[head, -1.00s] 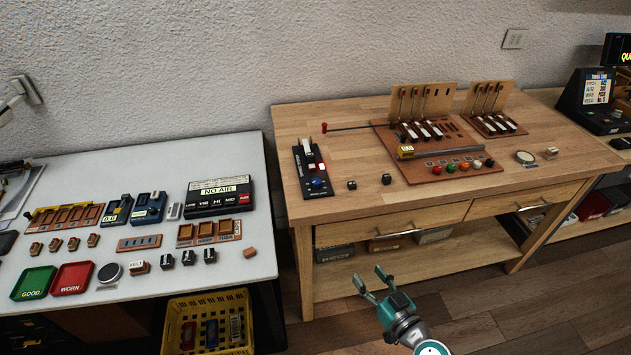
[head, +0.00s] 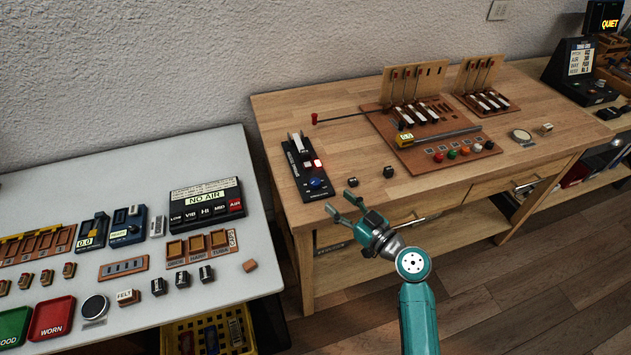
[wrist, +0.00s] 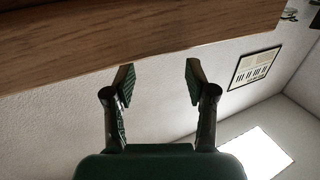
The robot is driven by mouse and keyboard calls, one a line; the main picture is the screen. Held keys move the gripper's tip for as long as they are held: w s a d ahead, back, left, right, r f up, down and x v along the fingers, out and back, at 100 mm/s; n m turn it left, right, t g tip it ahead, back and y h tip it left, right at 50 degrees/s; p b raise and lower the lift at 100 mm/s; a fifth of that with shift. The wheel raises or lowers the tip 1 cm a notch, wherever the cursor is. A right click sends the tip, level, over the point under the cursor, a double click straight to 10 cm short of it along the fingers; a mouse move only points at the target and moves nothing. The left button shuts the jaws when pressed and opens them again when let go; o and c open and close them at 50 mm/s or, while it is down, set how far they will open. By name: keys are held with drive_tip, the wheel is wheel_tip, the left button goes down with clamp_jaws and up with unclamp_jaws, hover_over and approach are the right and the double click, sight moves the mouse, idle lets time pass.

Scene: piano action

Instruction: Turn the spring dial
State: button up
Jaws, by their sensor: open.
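A narrow black device (head: 309,168) lies at the left front of the wooden table, with a round blue knob (head: 315,183) near its front end, a lit red part and a white lever. I see no label that tells whether this knob is the spring dial. My gripper (head: 341,205) is open and empty, apart from the device, at the table's front edge, a little right of and in front of the knob in the head view. In the wrist view my two fingers (wrist: 160,80) are spread below the wooden edge (wrist: 140,40), with nothing between them; the knob does not show there.
Two small black cubes (head: 353,182) stand right of the device. A brown board (head: 430,155) with levers and coloured buttons lies farther right. A white table (head: 130,245) with trays and small parts is at the left. Floor is clear at front right.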

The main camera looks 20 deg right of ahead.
sight(319, 184)
drive_tip(key=x, duration=0.9)
clamp_jaws()
